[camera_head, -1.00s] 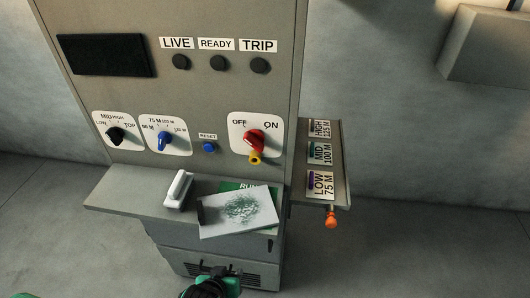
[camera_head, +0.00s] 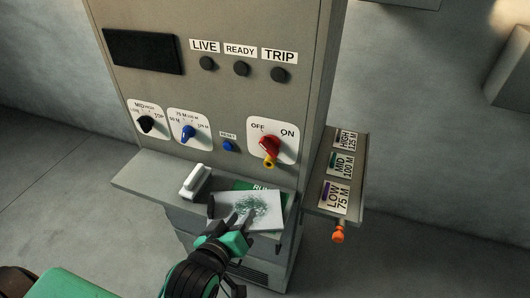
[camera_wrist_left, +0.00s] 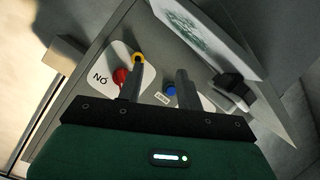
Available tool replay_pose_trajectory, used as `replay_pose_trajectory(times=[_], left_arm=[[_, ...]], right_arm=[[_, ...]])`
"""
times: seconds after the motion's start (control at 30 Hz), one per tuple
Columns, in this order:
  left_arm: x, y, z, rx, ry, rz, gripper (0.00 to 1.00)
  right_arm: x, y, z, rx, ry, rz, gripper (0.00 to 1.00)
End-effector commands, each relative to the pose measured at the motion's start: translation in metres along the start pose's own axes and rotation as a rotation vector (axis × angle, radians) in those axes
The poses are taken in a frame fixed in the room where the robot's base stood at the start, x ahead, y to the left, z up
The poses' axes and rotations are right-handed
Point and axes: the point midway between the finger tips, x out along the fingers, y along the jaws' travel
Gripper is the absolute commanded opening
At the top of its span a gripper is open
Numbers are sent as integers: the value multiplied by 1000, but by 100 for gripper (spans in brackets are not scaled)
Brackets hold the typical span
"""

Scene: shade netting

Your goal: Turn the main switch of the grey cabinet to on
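The grey cabinet (camera_head: 220,100) has a main switch (camera_head: 268,146) on a white OFF/ON plate, with a red knob and a yellow lower end. The red part of the switch (camera_wrist_left: 121,76) and its yellow ring also show in the left wrist view, partly behind a finger. I cannot tell exactly which mark the knob points to. My left gripper (camera_head: 242,216) is in front of the cabinet's shelf, below the switch and apart from it in the head view. In the left wrist view its two fingers (camera_wrist_left: 160,70) are spread with nothing between them. My right gripper is out of view.
The shelf (camera_head: 150,177) holds a white block-like handle (camera_head: 196,182) and a speckled card (camera_head: 262,212) over a green sheet. A blue reset button (camera_head: 228,146) and two selector dials sit left of the switch. A side panel (camera_head: 318,203) with tagged slots and an orange knob (camera_head: 338,234) juts out right.

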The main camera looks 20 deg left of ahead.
Motion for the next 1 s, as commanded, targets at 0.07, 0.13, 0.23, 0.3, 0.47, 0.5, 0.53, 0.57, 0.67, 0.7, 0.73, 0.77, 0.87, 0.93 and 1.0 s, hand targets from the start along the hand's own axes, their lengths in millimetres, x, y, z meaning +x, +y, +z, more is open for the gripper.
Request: replay_pose_trajectory(times=[0.07, 0.13, 0.23, 0.3, 0.47, 0.5, 0.53, 0.57, 0.67, 0.7, 0.73, 0.77, 0.87, 0.93, 1.0], left_arm=[[-1, 13, -16, -54, 70, 41, 36], [-3, 24, -30, -105, 131, 81, 36], [-7, 38, -48, -169, 209, 137, 36], [-10, 44, -56, -197, 242, 164, 36], [-7, 48, -61, -214, 265, 183, 36], [-5, 48, -62, -214, 265, 183, 36], [-3, 48, -62, -214, 264, 182, 36], [0, 49, -62, -213, 264, 182, 36], [9, 50, -65, -212, 265, 183, 36], [14, 51, -66, -212, 264, 182, 36], [17, 51, -68, -212, 265, 183, 36], [21, 54, -72, -211, 264, 182, 36], [37, 57, -77, -211, 262, 180, 36], [48, 59, -80, -210, 262, 180, 36], [60, 61, -84, -210, 262, 180, 36]], right_arm=[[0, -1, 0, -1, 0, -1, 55], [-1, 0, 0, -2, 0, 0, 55], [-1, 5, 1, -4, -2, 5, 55], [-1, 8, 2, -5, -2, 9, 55], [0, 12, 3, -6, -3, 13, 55], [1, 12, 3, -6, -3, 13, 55], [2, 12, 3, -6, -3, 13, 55], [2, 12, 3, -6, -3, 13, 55], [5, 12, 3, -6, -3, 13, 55], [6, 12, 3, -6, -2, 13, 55], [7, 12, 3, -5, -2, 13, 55], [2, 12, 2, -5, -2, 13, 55], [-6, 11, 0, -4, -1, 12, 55], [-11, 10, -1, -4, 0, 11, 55], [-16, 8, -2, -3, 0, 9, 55]])
